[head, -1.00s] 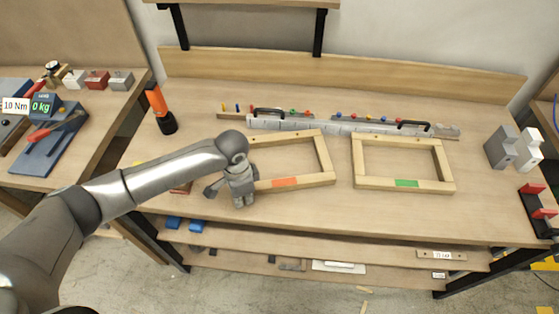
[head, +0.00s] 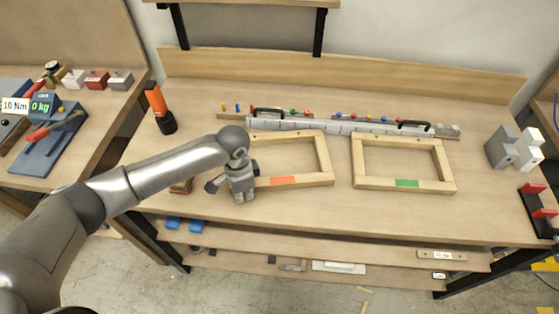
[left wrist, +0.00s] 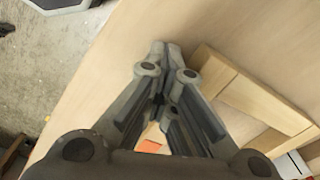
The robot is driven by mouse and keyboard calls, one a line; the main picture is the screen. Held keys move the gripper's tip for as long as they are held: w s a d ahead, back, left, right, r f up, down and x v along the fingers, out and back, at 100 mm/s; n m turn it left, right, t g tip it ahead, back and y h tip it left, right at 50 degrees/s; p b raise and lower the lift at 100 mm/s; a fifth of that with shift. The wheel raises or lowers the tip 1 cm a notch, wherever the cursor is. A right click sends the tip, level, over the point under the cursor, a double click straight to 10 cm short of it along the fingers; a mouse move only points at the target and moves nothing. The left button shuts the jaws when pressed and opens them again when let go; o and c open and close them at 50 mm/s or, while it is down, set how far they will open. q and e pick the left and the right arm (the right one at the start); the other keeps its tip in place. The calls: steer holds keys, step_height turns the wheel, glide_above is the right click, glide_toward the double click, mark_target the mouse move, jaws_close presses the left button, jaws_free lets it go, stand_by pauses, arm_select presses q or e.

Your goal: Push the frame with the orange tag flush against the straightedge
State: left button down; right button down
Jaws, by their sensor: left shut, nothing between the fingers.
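The wooden frame with the orange tag (head: 326,162) lies on the bench, its tag (head: 283,181) on the near bar. Its far bar is close along the metal straightedge (head: 345,128), which has two black handles; I cannot tell whether they touch along the whole length. My left gripper (head: 242,197) is shut and empty, pointing down at the frame's left end, and with my arm hides that end. In the left wrist view the shut fingers (left wrist: 160,95) are left of the frame's wood (left wrist: 250,98); contact is unclear. My right gripper is not in view.
A second frame with a green tag (head: 407,183) lies to the right. Several coloured pegs stand behind the straightedge. An orange and black tool (head: 160,108) stands at the left, grey and white blocks (head: 502,147) at the right. The bench front is mostly clear.

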arm_select(q)
steer(key=shift+w+r+b, duration=0.1)
steer(key=shift+w+b, duration=0.85)
steer(key=shift+w, duration=1.85)
stand_by(1.9)
steer(key=shift+s+p, duration=0.4)
steer(key=shift+p, duration=0.3)
steer(key=shift+s+p, duration=0.75)
steer(key=shift+s, duration=0.1)
step_height(320, 180, up, 8)
steer(key=p, duration=0.8)
